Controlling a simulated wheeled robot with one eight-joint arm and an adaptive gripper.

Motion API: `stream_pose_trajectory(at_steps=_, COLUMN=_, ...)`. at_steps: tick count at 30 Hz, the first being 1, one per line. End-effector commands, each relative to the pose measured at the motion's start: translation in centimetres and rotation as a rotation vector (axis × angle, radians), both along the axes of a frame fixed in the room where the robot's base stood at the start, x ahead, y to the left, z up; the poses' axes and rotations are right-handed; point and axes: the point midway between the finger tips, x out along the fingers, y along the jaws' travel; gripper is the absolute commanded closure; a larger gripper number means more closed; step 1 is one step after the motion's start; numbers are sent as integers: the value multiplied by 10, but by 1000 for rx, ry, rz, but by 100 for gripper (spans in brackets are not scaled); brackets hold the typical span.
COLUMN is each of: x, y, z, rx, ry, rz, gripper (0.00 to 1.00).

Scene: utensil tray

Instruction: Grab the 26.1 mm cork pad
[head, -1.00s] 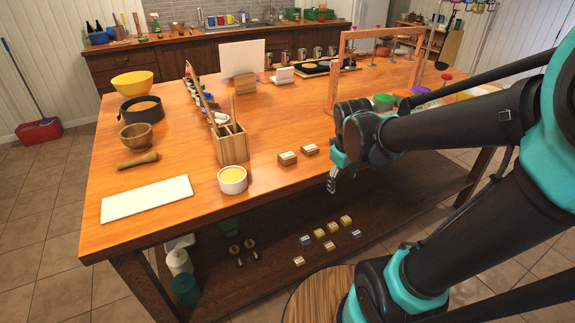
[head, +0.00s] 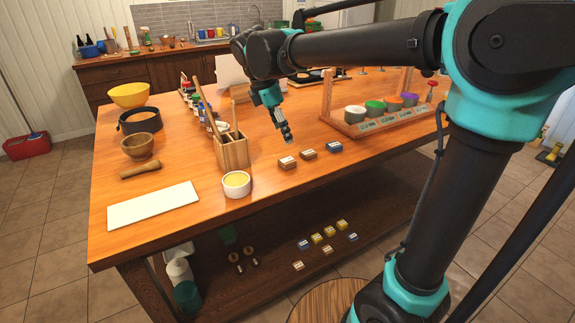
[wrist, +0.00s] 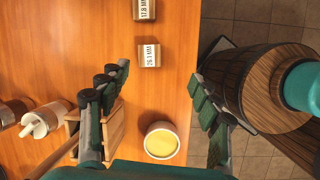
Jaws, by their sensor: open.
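The cork pad labelled 26.1 MM (wrist: 149,60) is a small brown block with a white label, lying on the wooden table. In the head view it appears to be the leftmost of three small blocks (head: 287,164). My gripper (head: 286,135) hangs above the table, just above and behind that block in the picture. In the wrist view my gripper (wrist: 158,80) is open and empty, its fingers wide apart. The pad shows ahead of the fingertips, between their lines and nearer the left finger. Nothing hides its label.
Another small block labelled 12.8 MM (wrist: 146,14) lies beyond the pad. A white bowl with yellow contents (head: 236,184) and a wooden utensil holder (head: 233,153) stand left of it. A rack of coloured cups (head: 375,124) stands right. The table edge runs close in front.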

Motion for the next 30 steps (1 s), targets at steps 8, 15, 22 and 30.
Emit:
stream_pose_trajectory(at_steps=8, x=-4, y=44, z=33, rx=-108, ry=53, rz=242, gripper=36)
stream_pose_trajectory(at_steps=15, x=6, y=32, z=-4, rx=-108, ry=53, rz=243, gripper=36)
stream_pose_trajectory(at_steps=22, x=17, y=18, z=-46, rx=-108, ry=53, rz=242, gripper=36)
stream_pose_trajectory(at_steps=30, x=24, y=8, z=-75, rx=-108, ry=53, rz=243, gripper=36)
